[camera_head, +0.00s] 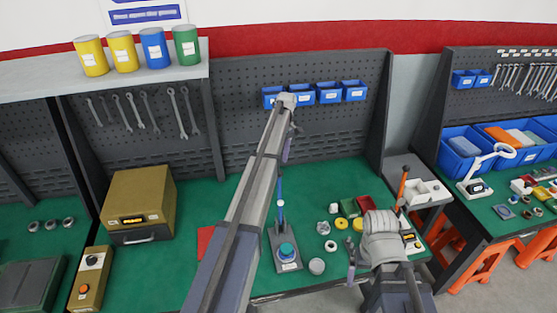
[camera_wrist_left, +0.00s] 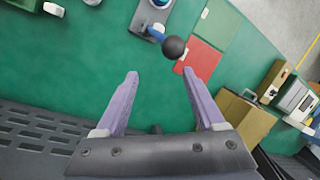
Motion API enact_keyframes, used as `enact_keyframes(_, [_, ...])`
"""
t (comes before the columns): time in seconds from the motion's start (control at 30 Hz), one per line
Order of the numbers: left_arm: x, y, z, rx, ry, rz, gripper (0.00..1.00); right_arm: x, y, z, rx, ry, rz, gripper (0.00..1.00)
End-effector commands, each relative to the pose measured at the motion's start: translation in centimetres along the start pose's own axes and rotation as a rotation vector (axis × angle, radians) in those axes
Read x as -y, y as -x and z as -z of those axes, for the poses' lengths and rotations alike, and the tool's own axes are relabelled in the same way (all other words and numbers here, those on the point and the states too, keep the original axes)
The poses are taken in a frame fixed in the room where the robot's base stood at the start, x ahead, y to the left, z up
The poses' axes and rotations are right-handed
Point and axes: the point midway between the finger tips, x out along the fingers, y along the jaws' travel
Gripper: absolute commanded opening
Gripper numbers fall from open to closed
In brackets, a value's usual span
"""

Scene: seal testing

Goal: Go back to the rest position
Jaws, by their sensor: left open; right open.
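My left gripper (camera_wrist_left: 158,88) is open in the left wrist view, its two purple fingers spread with nothing between them. A black ball knob (camera_wrist_left: 174,47) on a lever lies beyond the fingertips, apart from them. In the head view my left arm reaches up across the middle, and the left gripper (camera_head: 288,148) hangs at its end, seen edge-on above the bench. My right gripper (camera_head: 351,263) is low at right of centre, partly hidden by its wrist, near the bench's front edge. The lever press (camera_head: 287,250) stands on the green bench between the arms.
A gold box (camera_head: 138,205) stands left on the green bench. Small parts, including a yellow ring (camera_head: 341,224) and a grey round part (camera_head: 317,266), lie near my right arm. Blue bins (camera_head: 328,94) hang on the pegboard behind. A white tray (camera_head: 425,192) is at right.

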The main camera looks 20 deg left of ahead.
Motion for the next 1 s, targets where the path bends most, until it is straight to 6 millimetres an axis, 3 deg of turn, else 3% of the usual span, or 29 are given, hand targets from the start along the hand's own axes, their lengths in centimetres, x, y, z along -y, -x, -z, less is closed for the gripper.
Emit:
enact_keyframes(0.03, [0.1, 1.4, 0.0, 0.000, 0.000, 0.000, 0.71, -0.1, 1.4, -0.1, 0.000, -0.003, 0.000, 0.96])
enact_keyframes(0.1, [0.1, 2.1, 0.0, 0.000, 0.000, 0.000, 0.71, -0.2, 2.0, -0.1, 0.001, -0.007, 0.001, 0.96])
enact_keyframes(0.27, [0.0, 2.6, 0.0, 0.000, 0.000, 0.000, 0.71, -0.2, 2.5, -0.2, 0.001, -0.013, 0.002, 0.96])
enact_keyframes(0.73, [0.0, 2.0, 0.0, 0.000, 0.000, 0.000, 0.71, -0.1, 1.9, -0.1, 0.001, -0.012, 0.001, 0.96])
enact_keyframes(1.0, [-0.1, -0.3, 0.0, 0.000, 0.000, 0.000, 0.71, 0.0, -0.3, 0.0, 0.000, -0.003, 0.000, 0.96])
